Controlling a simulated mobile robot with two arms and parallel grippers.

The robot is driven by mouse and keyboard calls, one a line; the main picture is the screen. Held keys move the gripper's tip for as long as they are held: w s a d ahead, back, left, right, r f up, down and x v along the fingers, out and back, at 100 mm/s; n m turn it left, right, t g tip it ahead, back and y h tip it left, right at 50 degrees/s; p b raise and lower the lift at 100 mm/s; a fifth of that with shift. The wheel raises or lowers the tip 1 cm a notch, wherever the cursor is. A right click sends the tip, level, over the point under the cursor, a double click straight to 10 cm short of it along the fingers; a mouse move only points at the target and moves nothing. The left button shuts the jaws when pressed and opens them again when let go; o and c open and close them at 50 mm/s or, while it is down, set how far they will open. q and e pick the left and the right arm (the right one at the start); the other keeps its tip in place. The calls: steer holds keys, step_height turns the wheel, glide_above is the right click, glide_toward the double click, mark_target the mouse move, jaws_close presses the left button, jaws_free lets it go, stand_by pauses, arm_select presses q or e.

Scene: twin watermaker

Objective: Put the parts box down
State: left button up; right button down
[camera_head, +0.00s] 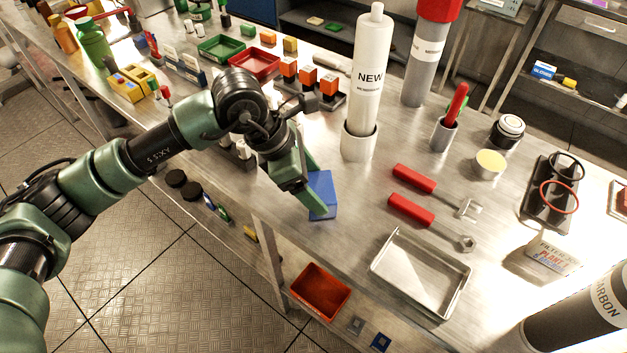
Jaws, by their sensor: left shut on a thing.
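A small blue box (324,190), which fits the parts box, is at the front edge of the steel workbench (345,235). My left gripper (313,187) is shut on it, with green fingers on the box's sides. I cannot tell whether the box's underside touches the bench or hangs just above it. The wrist and fingers hide part of the box. My right gripper is not in view.
A white cylinder marked NEW (368,85) stands behind the box. Two red-handled wrenches (412,210) and an empty metal tray (420,275) lie to the right. A red bin (320,290) sits below the bench edge. Bare bench lies between box and wrenches.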

arm_select(q)
steer(key=shift+f, duration=0.15)
steer(key=o, duration=1.5)
steer(key=shift+r, duration=0.35)
steer(key=shift+a+r, duration=0.2)
steer(key=shift+r, duration=0.1)
steer(key=b+v, duration=0.1)
steer(key=v, duration=1)
steer(key=shift+s, duration=0.1)
steer(key=shift+a, duration=0.1)
